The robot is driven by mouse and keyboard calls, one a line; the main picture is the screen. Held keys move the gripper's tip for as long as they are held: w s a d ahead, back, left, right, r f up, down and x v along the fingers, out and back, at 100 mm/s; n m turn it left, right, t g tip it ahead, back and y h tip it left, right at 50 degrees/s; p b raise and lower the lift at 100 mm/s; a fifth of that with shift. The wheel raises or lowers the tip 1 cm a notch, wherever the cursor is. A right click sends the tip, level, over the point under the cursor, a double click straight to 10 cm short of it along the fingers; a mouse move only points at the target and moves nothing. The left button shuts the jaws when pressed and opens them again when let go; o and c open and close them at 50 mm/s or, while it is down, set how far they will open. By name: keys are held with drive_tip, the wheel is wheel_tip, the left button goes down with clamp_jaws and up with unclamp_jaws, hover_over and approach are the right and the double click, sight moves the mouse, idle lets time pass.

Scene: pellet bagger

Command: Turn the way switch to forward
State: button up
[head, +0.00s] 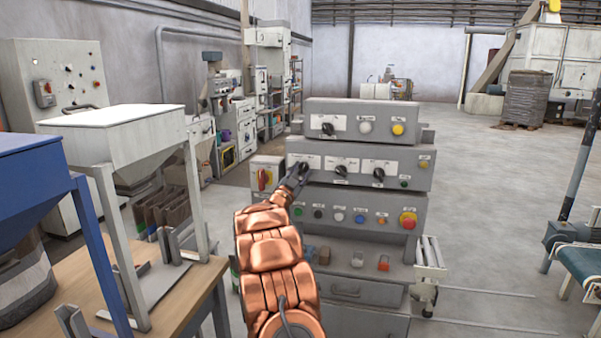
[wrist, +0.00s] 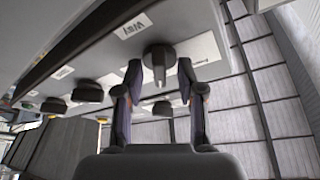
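The way switch (wrist: 158,62) is a dark rotary knob. In the wrist view it sits under a white label reading "Way", which appears upside down. My gripper (wrist: 159,78) is open, with one finger on each side of the knob's grip. A gap shows between each finger and the knob, and nothing is held. In the head view my gripper (head: 298,175) is at the left end of the middle panel of the grey control console (head: 405,172). It largely covers the way switch there, so the pointer position is hard to read.
More black knobs (head: 341,170) sit to the right on the same panel. Below them are a row of buttons and a red emergency stop (head: 407,220). A wooden table (head: 165,290) is at lower left.

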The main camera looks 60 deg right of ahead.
clamp_jaws()
idle(0.3)
drive_tip(key=shift+n, duration=0.4)
drive_tip(key=n+t+b, duration=0.1)
drive_tip(key=n, duration=0.1)
drive_tip(key=n+t, duration=0.1)
drive_tip(key=n, duration=0.1)
drive_tip(key=n+t+b, duration=0.1)
drive_tip(key=n, duration=0.1)
drive_tip(key=shift+s+f+t+b, duration=0.1)
drive_tip(key=shift+s+t+b, duration=0.15)
drive_tip(key=shift+t+b, duration=0.1)
drive_tip(key=n+t+b, duration=0.1)
drive_tip(key=n, duration=0.2)
drive_tip(key=n+t+y+b, duration=0.1)
drive_tip(key=n+t, duration=0.1)
drive_tip(key=n, duration=0.1)
drive_tip(key=shift+s+d+n+y, duration=0.1)
drive_tip(key=shift+n+y, duration=0.2)
drive_tip(key=shift+n, duration=0.1)
drive_tip(key=shift+r+n+t+y+b, duration=0.25)
drive_tip(key=shift+n+t+y+b, duration=0.5)
drive_tip(key=shift+n, duration=1.35)
drive_tip(key=shift+r, duration=0.1)
